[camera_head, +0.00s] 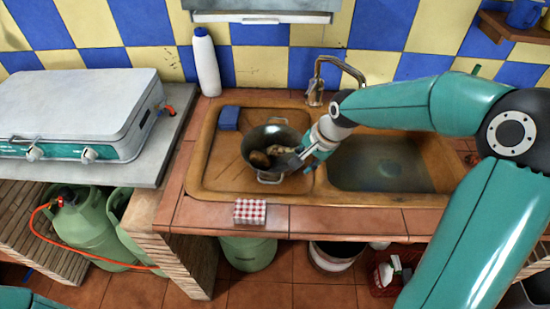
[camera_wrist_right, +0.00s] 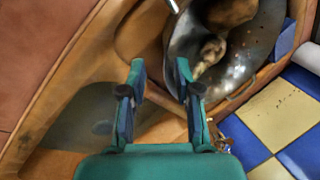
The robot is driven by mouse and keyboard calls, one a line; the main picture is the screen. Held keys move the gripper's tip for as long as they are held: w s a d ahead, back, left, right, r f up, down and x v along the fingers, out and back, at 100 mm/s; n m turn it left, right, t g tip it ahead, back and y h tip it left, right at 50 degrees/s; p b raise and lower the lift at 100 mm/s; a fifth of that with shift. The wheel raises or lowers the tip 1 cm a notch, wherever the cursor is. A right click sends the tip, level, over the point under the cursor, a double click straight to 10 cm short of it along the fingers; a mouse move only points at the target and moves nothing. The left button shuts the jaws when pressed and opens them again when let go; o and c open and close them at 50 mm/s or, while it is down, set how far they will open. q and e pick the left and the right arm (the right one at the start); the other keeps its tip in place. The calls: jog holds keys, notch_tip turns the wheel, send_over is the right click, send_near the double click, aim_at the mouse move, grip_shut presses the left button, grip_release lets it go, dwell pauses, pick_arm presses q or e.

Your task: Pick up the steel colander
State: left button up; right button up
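The steel colander (camera_head: 272,133) sits on the left, drainboard side of the brown sink unit in the head view. It is a round metal bowl with small holes, a handle at the front, and brownish food-like lumps inside. In the right wrist view the colander (camera_wrist_right: 240,75) fills the upper right. My right gripper (camera_head: 297,160) is at the colander's front right rim. In the wrist view its fingers (camera_wrist_right: 160,72) are apart; the right finger overlaps the colander's edge, and contact is unclear. My left gripper is out of view.
The sink basin (camera_head: 378,165) lies right of the colander. A blue sponge (camera_head: 229,118) and white bottle (camera_head: 206,62) stand left and behind. The faucet (camera_head: 330,75) rises behind. A checked red-white item (camera_head: 250,211) lies on the front counter edge. A gas stove (camera_head: 75,110) is far left.

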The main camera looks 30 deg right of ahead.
aim_at(285, 149)
jog(key=shift+x, duration=1.1)
jog(key=shift+w+a+f+p, duration=0.15)
jog(key=shift+w+f+p, duration=0.2)
jog(key=shift+f, duration=0.15)
jog(key=shift+p+x, duration=0.45)
jog(key=shift+x, duration=1.5)
jog(key=shift+w, duration=0.15)
jog(key=shift+r, duration=0.1)
jog(key=shift+c, duration=0.3)
grip_shut()
